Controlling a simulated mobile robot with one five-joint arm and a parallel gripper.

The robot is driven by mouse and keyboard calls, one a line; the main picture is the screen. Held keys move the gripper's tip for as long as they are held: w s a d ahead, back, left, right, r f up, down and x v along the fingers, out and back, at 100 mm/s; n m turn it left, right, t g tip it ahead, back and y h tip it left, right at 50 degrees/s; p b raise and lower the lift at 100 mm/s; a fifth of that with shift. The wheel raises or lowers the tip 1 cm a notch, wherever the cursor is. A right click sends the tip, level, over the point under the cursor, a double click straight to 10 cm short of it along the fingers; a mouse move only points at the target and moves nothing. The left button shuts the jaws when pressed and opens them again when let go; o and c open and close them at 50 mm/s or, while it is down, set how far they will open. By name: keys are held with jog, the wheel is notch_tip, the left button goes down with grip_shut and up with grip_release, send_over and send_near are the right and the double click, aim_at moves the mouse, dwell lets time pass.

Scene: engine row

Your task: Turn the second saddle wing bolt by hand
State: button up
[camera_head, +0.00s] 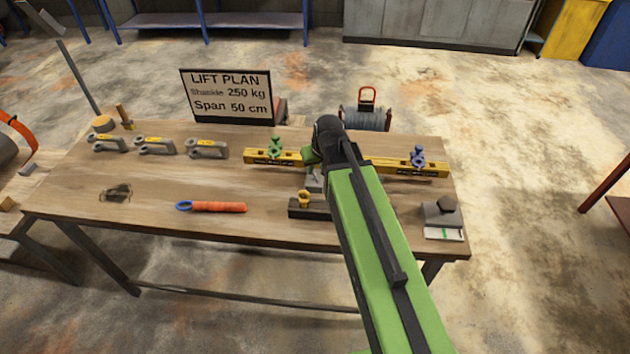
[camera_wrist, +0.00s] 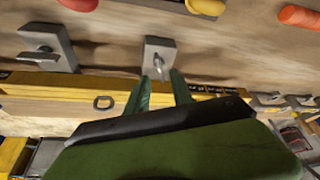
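A yellow beam (camera_head: 385,167) marked in black lies along the back of the workbench. A green wing-shaped fitting (camera_head: 275,147) stands on its left part and a blue one (camera_head: 417,158) near its right end. My gripper (camera_head: 311,160) is over the beam's middle, between these fittings, and my arm hides that stretch. Beyond the tips is a grey plate with a small metal fitting (camera_wrist: 160,58). The beam (camera_wrist: 60,106) crosses under the fingers. I cannot make out either wing fitting there.
Several grey shackles (camera_head: 155,146) lie at the back left. An orange-handled tool (camera_head: 212,207) and a dark block with a yellow knob (camera_head: 304,203) lie along the front. A grey block (camera_head: 442,217) sits front right. The lift plan sign (camera_head: 228,97) stands behind.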

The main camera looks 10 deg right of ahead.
aim_at(315, 175)
jog(key=b+x, duration=0.2)
jog(key=x, duration=0.2)
jog(key=shift+f+b, duration=0.3)
jog(key=shift+b, duration=0.05)
jog(key=shift+r, duration=0.15)
